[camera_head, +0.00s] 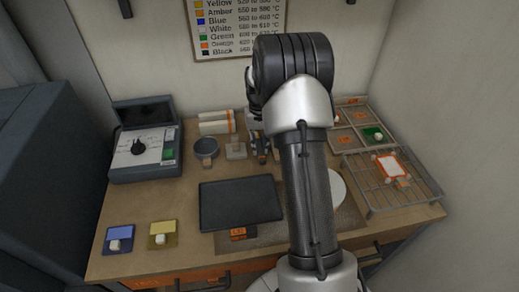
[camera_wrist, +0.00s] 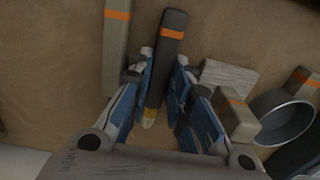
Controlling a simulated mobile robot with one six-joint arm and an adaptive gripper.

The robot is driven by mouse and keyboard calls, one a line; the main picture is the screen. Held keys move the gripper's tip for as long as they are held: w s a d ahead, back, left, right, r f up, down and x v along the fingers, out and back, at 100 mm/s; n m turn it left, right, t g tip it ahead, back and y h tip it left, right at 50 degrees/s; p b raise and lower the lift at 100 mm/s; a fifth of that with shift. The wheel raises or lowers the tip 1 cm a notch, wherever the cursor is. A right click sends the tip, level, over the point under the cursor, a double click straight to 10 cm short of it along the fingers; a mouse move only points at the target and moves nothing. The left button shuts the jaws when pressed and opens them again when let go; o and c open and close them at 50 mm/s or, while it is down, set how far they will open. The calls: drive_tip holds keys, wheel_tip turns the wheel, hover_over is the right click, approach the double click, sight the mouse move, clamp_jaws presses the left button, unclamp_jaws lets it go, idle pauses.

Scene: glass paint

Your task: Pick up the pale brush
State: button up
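In the wrist view, a brush (camera_wrist: 170,35) with a dark grey-brown handle, an orange band, a yellow collar and a pale tip lies on the tabletop. My gripper (camera_wrist: 162,62) has its blue-sided fingers apart, one on each side of this handle. Whether either finger touches it, I cannot tell. A paler grey-beige bar (camera_wrist: 116,45) with an orange band, perhaps another brush, lies to the left, outside the fingers; its lower end is hidden by the left finger. In the head view my gripper (camera_head: 262,148) is low over the table's back middle, largely hidden behind my arm.
A grey cup (camera_wrist: 284,115) and grey blocks (camera_wrist: 228,78) stand close on the right in the wrist view. In the head view a dark tray (camera_head: 240,203) lies in front, a wire rack (camera_head: 415,190) is at right, and a control box (camera_head: 145,150) at left.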

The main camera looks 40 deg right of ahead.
sight(259, 147)
clamp_jaws()
drive_tip(key=shift+r, duration=0.1)
drive_tip(key=shift+r, duration=0.25)
wheel_tip(259, 147, up, 19)
drive_tip(key=p, duration=0.6)
drive_tip(key=shift+r, duration=0.2)
unclamp_jaws()
clamp_jaws()
